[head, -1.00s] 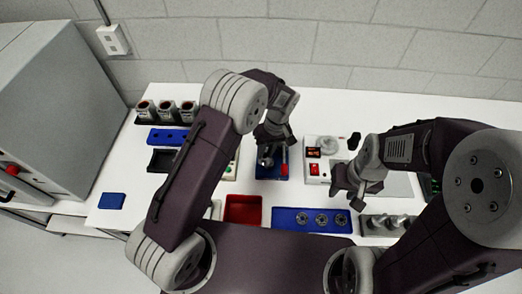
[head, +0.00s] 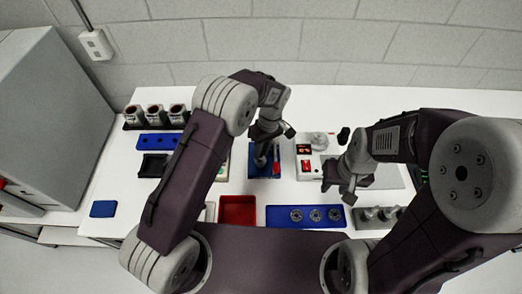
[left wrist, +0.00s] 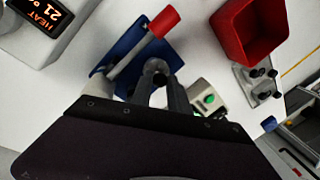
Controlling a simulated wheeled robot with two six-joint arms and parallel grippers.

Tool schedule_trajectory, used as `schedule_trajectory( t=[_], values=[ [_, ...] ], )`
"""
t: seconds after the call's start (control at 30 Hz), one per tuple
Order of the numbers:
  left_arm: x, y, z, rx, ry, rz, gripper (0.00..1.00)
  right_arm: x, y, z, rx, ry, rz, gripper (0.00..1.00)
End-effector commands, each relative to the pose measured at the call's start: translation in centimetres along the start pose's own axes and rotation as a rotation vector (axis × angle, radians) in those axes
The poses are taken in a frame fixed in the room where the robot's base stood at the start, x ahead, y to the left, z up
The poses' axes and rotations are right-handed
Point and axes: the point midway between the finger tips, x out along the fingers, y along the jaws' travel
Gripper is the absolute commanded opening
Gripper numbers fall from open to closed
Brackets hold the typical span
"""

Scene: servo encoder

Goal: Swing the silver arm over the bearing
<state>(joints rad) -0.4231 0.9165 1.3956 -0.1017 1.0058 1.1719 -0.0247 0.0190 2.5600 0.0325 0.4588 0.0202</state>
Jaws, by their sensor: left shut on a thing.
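The blue fixture (head: 254,174) stands mid-table. Its silver arm (left wrist: 128,62) is a thin rod with a red handle (left wrist: 163,21), which also shows in the head view (head: 277,155). The rod lies to one side of my left gripper (left wrist: 158,72), apart from its fingertips. My left gripper (head: 261,158) reaches down over the fixture, its fingers nearly together on a small grey round part that looks like the bearing. The fingers hide most of it. My right gripper (head: 343,188) hangs empty, fingers apart, over the right part of the table.
A blue tray (head: 283,222) with several bearings and a red bin (head: 238,212) stand in front of the fixture. A white heater box (head: 306,168) is to its right. A green-button box (left wrist: 207,98) stands close to my left gripper.

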Motion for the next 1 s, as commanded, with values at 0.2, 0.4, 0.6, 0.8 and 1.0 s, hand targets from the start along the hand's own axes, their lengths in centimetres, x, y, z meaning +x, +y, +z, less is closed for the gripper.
schedule_trajectory(
  t=[0.2,0.4,0.6,0.8,1.0],
  values=[
    [-0.1,0.1,0.0,0.000,0.000,0.003,0.43,0.0,0.0,0.0,0.000,0.000,0.000,0.36],
    [0.0,0.0,0.0,0.001,0.000,0.002,0.43,0.0,0.0,0.0,0.000,0.000,0.000,0.36],
    [-2.4,0.2,-0.1,0.001,0.003,0.007,0.43,0.8,0.0,0.1,0.000,0.000,0.000,0.36],
    [-6.8,0.2,0.0,0.001,0.003,0.006,0.43,1.5,0.0,0.2,0.000,0.000,0.000,0.36],
    [-9.0,0.1,0.0,0.001,0.000,0.002,0.43,1.6,0.0,0.2,0.000,0.000,0.000,0.36]
  ],
)
